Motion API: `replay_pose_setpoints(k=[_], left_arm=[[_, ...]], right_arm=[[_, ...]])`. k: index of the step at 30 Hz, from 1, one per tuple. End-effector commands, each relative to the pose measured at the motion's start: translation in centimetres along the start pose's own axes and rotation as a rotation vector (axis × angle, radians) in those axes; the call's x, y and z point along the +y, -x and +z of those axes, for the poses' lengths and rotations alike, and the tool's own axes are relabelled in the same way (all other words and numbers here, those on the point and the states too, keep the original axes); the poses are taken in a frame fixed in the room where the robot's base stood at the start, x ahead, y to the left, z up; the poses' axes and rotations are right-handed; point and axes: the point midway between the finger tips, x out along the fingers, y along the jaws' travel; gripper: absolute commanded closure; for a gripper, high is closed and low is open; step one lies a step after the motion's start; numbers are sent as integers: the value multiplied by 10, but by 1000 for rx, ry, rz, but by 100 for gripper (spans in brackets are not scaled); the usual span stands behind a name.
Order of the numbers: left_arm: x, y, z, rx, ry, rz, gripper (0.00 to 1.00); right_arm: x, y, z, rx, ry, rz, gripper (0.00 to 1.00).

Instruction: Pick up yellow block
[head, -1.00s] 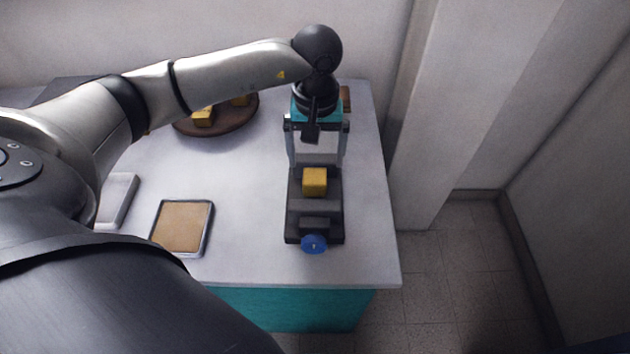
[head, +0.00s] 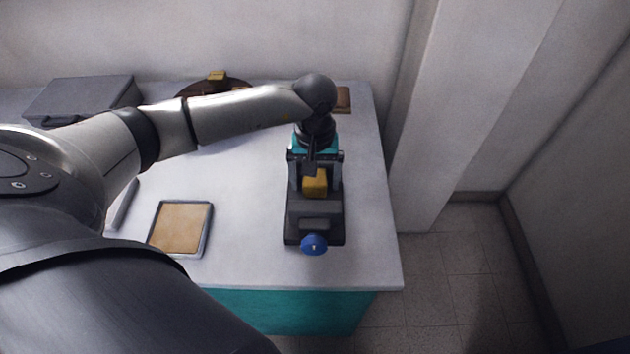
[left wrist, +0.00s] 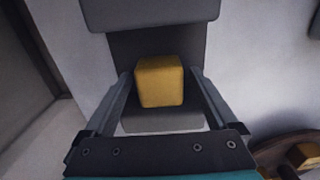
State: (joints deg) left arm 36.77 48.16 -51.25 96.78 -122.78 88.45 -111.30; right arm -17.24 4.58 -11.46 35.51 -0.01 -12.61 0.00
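The yellow block (head: 315,184) rests on a dark vise-like fixture (head: 315,222) with a blue knob at its front. In the left wrist view the block (left wrist: 160,80) lies between the two fingers of my left gripper (left wrist: 163,88). The gripper also shows in the head view (head: 315,178), right over the block. Its fingers are apart, with a visible gap to the block on each side. My right gripper is not in view.
A cork-coloured tray (head: 181,227) lies left of the fixture. A grey case (head: 82,98) and a dark round plate with yellow blocks stand at the back, the plate partly behind my arm. A brown item (head: 343,99) is behind the gripper.

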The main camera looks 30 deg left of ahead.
Motion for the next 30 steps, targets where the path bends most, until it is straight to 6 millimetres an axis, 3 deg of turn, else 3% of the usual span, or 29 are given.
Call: replay_pose_setpoints(k=[2,22,30], left_arm=[[0,0,0,0,0,0,18],[0,0,0,0,1,-1,94],[0,1,0,1,1,0,96]], right_arm=[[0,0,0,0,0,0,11],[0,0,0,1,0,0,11],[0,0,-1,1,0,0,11]])
